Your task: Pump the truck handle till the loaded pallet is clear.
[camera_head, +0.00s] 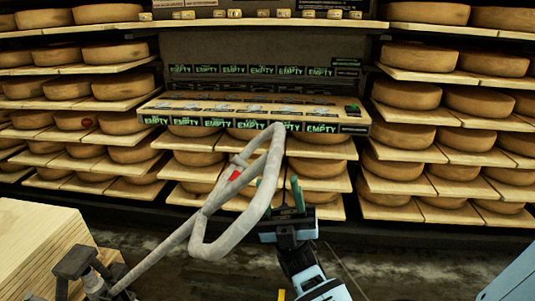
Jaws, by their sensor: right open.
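The truck handle (203,216) is a grey loop with a red lever (235,175), tilted up and to the right from the dark truck base (76,264) at lower left. My right gripper (279,188) is open, its green-tipped fingers pointing up, close beside the right bar of the loop. The bar partly overlaps the fingers in the picture; I cannot tell whether they touch or whether the bar lies between them. Pale wooden boards (35,245), seemingly the load, stand at the left edge. The pallet's underside and floor clearance are hidden. My left gripper is not in view.
Shelves of cheese wheels (408,93) fill the back on both sides. A central shelf (255,110) carries several green "EMPTY" labels. Dark floor (400,265) is open between the handle and the shelves, on the right.

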